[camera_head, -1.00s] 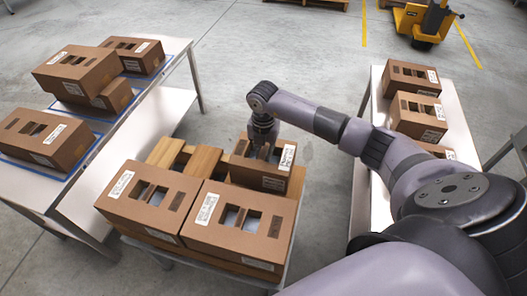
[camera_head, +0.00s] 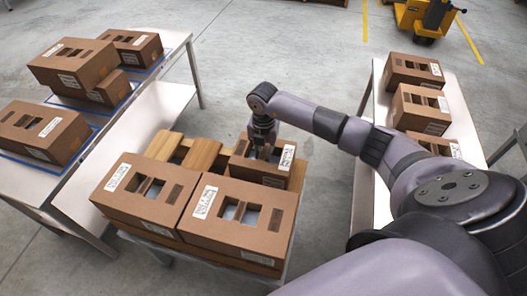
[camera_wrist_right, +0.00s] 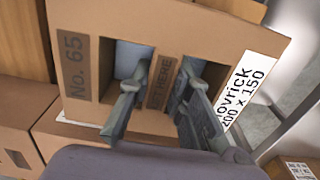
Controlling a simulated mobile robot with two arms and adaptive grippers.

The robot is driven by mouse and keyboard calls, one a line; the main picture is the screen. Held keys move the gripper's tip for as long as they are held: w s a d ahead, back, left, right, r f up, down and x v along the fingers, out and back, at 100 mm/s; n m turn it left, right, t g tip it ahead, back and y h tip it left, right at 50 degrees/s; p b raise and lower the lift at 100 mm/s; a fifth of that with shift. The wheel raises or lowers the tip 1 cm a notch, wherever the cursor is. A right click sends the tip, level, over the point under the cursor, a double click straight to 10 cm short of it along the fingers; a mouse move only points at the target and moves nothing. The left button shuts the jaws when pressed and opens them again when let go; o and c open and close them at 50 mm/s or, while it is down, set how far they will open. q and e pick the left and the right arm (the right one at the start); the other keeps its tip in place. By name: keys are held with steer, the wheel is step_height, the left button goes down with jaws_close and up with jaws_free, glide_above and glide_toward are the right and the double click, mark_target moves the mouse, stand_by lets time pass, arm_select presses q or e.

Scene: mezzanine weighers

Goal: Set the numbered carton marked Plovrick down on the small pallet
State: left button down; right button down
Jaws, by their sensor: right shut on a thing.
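The Plovrick carton (camera_head: 270,176) is brown, with two cutouts in its top. In the wrist view the carton (camera_wrist_right: 75,95) reads "No. 65", and its white label shows "ovrick". My right gripper (camera_head: 263,150) is shut on the strip between the cutouts; the gripper's fingers (camera_wrist_right: 152,112) show there in the wrist view. The carton is over the far right corner of the small wooden pallet (camera_head: 203,155). Whether its underside touches the slats is hidden. My left gripper is not in view.
Two cartons, a left one (camera_head: 135,208) and a right one (camera_head: 222,238), fill the pallet's near side. The left table (camera_head: 140,125) holds several cartons on blue-outlined areas. The right table (camera_head: 372,150) holds more cartons. A yellow truck (camera_head: 425,18) stands far back.

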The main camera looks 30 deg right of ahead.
steer(key=shift+f, duration=0.2)
steer(key=c, duration=1.4)
jaws_free()
